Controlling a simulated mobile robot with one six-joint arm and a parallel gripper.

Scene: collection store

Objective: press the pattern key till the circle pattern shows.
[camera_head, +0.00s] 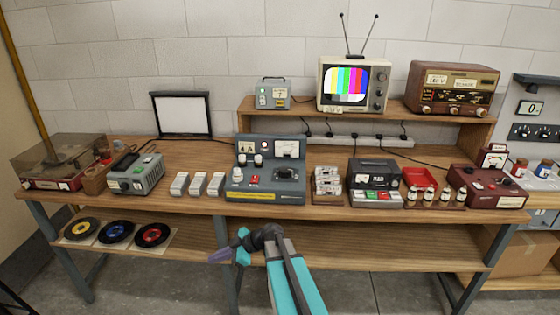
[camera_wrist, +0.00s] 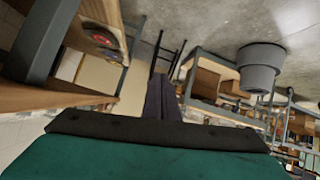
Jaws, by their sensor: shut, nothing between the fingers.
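The television (camera_head: 344,86) stands on the raised shelf at the back of the bench. Its screen shows vertical colour bars, with no circle in view. A small grey-green box (camera_head: 272,94) with a handle and small buttons stands just left of it, with a cable running toward the television. Which of its buttons is the pattern key is too small to tell. My gripper (camera_head: 219,256) is shut and empty, low in front of the bench, well below and apart from the box. In the wrist view its dark fingers (camera_wrist: 162,97) point away from the bench equipment.
A blue-grey power unit (camera_head: 265,190), white blocks (camera_head: 198,184) and a red-keyed device (camera_head: 375,182) stand along the bench front. A brown radio (camera_head: 452,88) is right of the television. Records (camera_head: 116,231) lie on the lower shelf. The wrist view shows a grey bin (camera_wrist: 260,68).

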